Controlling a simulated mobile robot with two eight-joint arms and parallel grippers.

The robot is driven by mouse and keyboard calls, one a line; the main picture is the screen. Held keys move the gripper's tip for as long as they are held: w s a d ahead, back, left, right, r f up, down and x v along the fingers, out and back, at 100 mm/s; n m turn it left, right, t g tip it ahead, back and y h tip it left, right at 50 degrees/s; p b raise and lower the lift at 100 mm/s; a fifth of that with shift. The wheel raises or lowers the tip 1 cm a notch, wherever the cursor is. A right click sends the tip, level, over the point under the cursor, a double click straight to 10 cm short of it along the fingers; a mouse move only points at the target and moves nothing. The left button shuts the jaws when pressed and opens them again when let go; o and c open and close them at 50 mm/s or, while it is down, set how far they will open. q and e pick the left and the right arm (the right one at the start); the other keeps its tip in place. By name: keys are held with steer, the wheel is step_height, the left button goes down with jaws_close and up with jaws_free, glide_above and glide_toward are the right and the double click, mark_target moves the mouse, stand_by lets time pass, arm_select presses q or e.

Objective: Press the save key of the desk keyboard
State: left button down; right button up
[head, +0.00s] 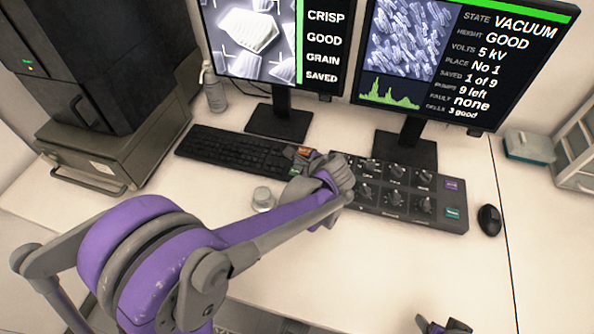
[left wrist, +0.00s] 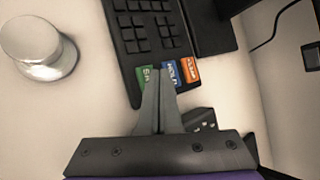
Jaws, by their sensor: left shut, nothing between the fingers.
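The black desk keyboard (head: 228,150) lies below the left monitor. At its end, the left wrist view shows a green key (left wrist: 146,76), a blue key (left wrist: 171,77) and an orange key (left wrist: 190,72) side by side. Their lettering is too small to read surely, so I cannot tell which is the save key. My left gripper (left wrist: 159,70) is shut and empty, its tips at the border of the green and blue keys. Contact cannot be told. In the head view its hand (head: 318,178) partly covers that end. My right gripper (head: 444,326) shows only partly at the bottom edge.
A knob panel (head: 398,203) lies right of the keyboard, with a mouse (head: 489,220) beyond it. A small metal cylinder (head: 263,199) stands close to my left arm. The left monitor (head: 275,42) reads SAVED; the right monitor (head: 455,55) reads saved 1 of 9. The front desk is clear.

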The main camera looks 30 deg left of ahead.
arm_select(q)
steer(key=shift+r+p, duration=1.85)
steer(key=shift+r, duration=0.75)
steer(key=shift+f, duration=0.1)
steer(key=s+d+r+n+h+p, duration=0.2)
steer(key=s+d+n+h, duration=0.1)
steer(key=s+n, duration=0.5)
steer(key=s+d+r+n+h+p, duration=0.3)
steer(key=s+d+n, duration=0.3)
steer(key=s, duration=0.6)
steer(key=shift+s+n+h, duration=0.4)
steer(key=shift+n+h, duration=0.4)
steer(key=shift+n, duration=0.2)
